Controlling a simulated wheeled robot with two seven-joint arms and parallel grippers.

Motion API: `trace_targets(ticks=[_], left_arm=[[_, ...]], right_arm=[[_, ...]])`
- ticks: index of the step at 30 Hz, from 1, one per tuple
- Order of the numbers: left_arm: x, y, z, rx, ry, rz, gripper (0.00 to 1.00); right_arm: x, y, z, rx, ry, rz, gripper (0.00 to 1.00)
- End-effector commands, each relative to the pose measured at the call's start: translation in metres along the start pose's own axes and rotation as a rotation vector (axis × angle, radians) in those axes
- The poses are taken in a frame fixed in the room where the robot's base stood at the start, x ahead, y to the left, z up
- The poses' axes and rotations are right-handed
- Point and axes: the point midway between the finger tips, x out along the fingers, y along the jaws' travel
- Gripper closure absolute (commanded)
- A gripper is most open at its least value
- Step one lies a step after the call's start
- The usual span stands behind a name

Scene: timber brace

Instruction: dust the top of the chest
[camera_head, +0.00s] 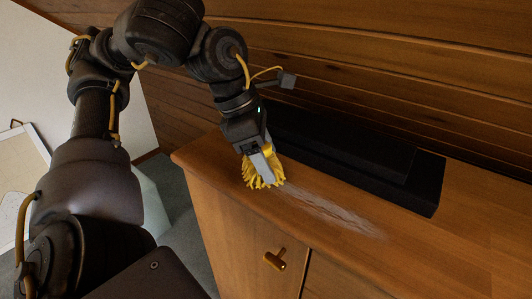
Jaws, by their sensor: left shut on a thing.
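The wooden chest (470,245) stands against a plank wall, its top running from the middle to the right of the head view. A pale streak of dust (335,212) lies on the top near its front edge. My left gripper (266,163) is shut on a yellow duster (262,180), whose strands hang down at the top's left part, by the left end of the dust streak. The gripper hides part of the duster. I cannot tell how firmly the strands press on the wood. My right gripper is not in view.
A long black box-like object (350,155) lies on the chest top along the wall, just behind the dust. A brass handle (275,260) sticks out from the chest front. Grey floor and a pale panel (22,170) are at the left.

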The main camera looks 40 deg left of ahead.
Motion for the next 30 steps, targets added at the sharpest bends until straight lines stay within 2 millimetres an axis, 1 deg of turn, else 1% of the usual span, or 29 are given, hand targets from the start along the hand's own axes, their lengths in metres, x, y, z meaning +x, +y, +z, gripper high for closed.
trace_targets(ticks=[20, 23, 30], left_arm=[[0.011, 0.000, -0.005, 0.000, 0.000, 0.000, 0.51], [0.013, -0.002, -0.002, 0.002, 0.001, 0.000, 0.51], [0.018, -0.015, 0.015, 0.005, 0.002, 0.000, 0.51]], right_arm=[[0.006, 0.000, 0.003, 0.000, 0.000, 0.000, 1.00], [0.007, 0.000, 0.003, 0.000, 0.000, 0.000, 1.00], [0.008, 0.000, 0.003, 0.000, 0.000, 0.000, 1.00]])
